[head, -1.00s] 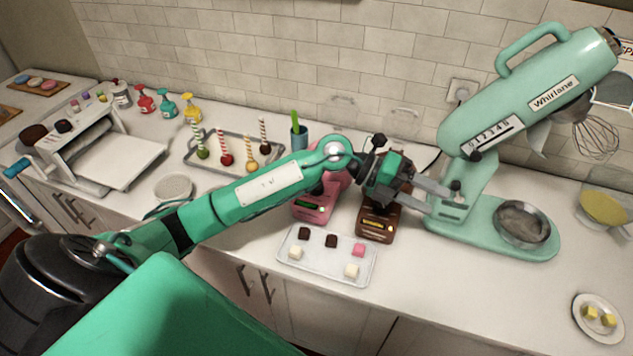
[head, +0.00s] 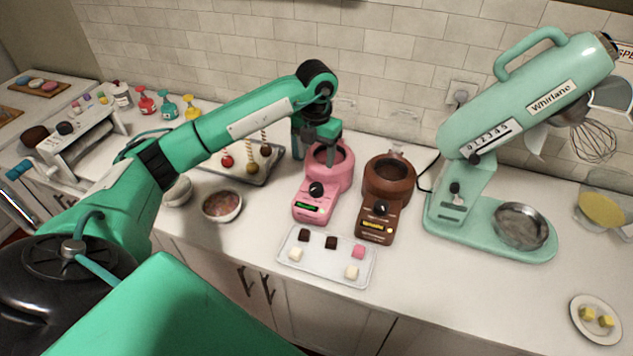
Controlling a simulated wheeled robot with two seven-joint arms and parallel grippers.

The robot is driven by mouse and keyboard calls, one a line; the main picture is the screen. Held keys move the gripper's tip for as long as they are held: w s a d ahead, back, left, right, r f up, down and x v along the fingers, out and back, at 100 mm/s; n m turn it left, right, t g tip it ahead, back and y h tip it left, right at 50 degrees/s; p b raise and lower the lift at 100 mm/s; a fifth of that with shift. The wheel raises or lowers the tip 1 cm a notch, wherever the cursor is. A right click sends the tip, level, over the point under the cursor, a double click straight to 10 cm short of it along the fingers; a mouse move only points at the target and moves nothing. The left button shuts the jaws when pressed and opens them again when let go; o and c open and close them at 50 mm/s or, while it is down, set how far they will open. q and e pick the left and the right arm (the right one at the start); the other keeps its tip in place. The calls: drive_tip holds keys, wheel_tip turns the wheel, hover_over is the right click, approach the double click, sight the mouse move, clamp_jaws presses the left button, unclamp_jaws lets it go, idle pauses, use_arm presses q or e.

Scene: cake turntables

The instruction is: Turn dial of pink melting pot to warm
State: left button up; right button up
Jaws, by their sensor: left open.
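The pink melting pot (head: 341,181) stands on the counter near the middle of the head view. Its round black dial (head: 316,189) is on the sloped front, above a small green-lit display (head: 311,207). The setting that the dial points to is too small to read. My left gripper (head: 322,150) is open and points down at the back of the pink pot's rim, partly covering it. It is behind and above the dial, apart from it. I cannot tell whether it touches the rim. My right gripper is not in view.
A brown melting pot (head: 389,186) stands just right of the pink one. A white tray of sweets (head: 319,271) lies in front. A mint mixer (head: 465,203) is at the right. A bowl (head: 222,206) and a cake-pop tray (head: 262,171) are at the left.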

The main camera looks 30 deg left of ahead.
sight(316, 187)
use_arm(q)
wheel_tip(316, 187, down, 10)
drive_tip(key=p, duration=0.3)
drive_tip(key=shift+r, duration=0.2)
drive_tip(key=shift+f, duration=0.7)
drive_tip(key=c, duration=1)
